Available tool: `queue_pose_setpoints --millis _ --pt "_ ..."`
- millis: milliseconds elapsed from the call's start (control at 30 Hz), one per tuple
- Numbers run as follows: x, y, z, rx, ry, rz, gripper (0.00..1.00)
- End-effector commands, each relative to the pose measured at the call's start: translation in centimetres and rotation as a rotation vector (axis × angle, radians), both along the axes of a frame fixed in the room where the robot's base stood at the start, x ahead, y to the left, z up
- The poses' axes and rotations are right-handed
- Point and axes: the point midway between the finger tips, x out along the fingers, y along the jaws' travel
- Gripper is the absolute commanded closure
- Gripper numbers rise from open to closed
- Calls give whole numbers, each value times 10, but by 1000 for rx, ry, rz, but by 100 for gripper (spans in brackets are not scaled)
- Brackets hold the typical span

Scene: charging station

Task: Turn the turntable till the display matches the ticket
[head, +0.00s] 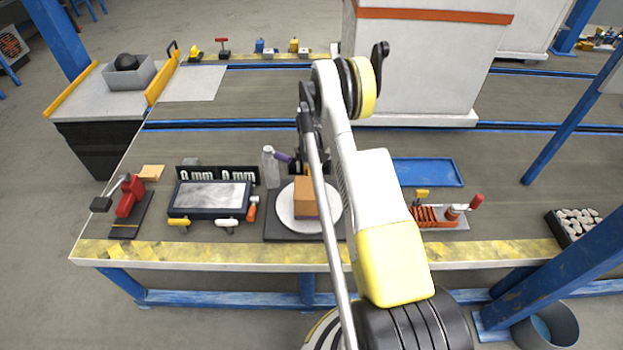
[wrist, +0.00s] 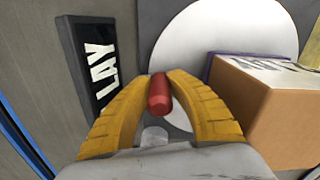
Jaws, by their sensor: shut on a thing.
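The turntable is a white disc (head: 284,213) on a dark square base, and it fills the upper middle of the wrist view (wrist: 170,50). A brown box (head: 305,186) stands on it. In the wrist view the box (wrist: 285,112) has dark lettering on top and a purple part behind it. My gripper (wrist: 160,78) has its yellow fingers shut on a red peg (wrist: 159,95) at the disc's near edge. A dark plate (wrist: 97,58) shows the white letters "LAY" beside the left finger. My arm hides the gripper and peg in the head view. I cannot make out a ticket.
An orange spring fixture (head: 432,214) and a blue tray (head: 428,172) are to the right. The yellow front edge (head: 200,250) is mostly clear.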

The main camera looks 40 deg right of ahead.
Motion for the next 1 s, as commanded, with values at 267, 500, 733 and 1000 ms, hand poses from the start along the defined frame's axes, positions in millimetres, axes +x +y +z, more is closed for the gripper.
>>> queue_pose_setpoints --millis 267,500,733,1000 --pt "2 2 0 0 0 24 100" --pt "2 2 0 0 0 25 100" --pt "1 2 0 0 0 25 56" --pt "1 2 0 0 0 24 56"
